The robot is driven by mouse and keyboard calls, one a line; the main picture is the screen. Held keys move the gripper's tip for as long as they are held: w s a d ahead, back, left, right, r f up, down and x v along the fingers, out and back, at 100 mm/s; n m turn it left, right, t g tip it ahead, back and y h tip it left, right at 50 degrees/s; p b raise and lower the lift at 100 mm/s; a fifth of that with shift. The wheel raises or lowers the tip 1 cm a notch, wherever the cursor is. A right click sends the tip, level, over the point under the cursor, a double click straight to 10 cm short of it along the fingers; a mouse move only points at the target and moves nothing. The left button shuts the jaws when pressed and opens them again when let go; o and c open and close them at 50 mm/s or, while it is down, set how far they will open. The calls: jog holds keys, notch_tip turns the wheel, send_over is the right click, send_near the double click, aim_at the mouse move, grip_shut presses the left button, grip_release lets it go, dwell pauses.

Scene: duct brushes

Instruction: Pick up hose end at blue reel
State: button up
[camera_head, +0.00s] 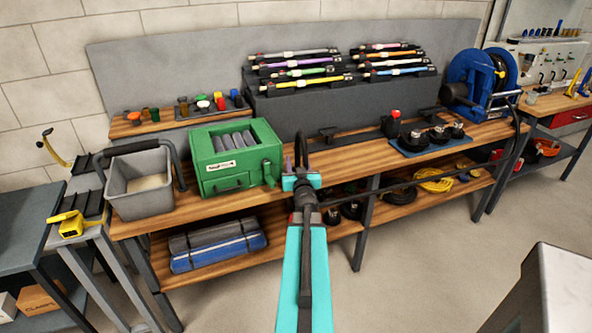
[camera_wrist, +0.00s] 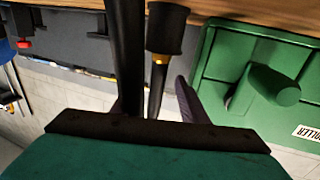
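The blue reel (camera_head: 482,80) stands at the far right end of the workbench. A black hose (camera_head: 430,182) runs from it in the air along the bench front to my wrist. My gripper (camera_head: 300,152) is at the bench front, right of the green box, far from the reel. In the wrist view, the hose end (camera_wrist: 167,30), a black sleeve with a brass collar and thin stem, lies between my fingers. My gripper (camera_wrist: 152,92) appears shut on it, but a gap shows beside the right finger and the left finger is mostly hidden. The thick hose (camera_wrist: 126,50) passes beside it.
The green box (camera_head: 233,155) and a grey bucket (camera_head: 142,180) stand left of my gripper on the workbench. A rack of coloured brushes (camera_head: 340,75) is behind. A blue mat (camera_head: 432,147) with black brush heads lies right. Floor in front is clear.

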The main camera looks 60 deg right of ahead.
jog(key=shift+p+x, duration=0.65)
jog(key=shift+x, duration=1.9)
jog(key=shift+s+d+f, duration=0.1)
jog(key=shift+s+f, duration=0.05)
grip_shut()
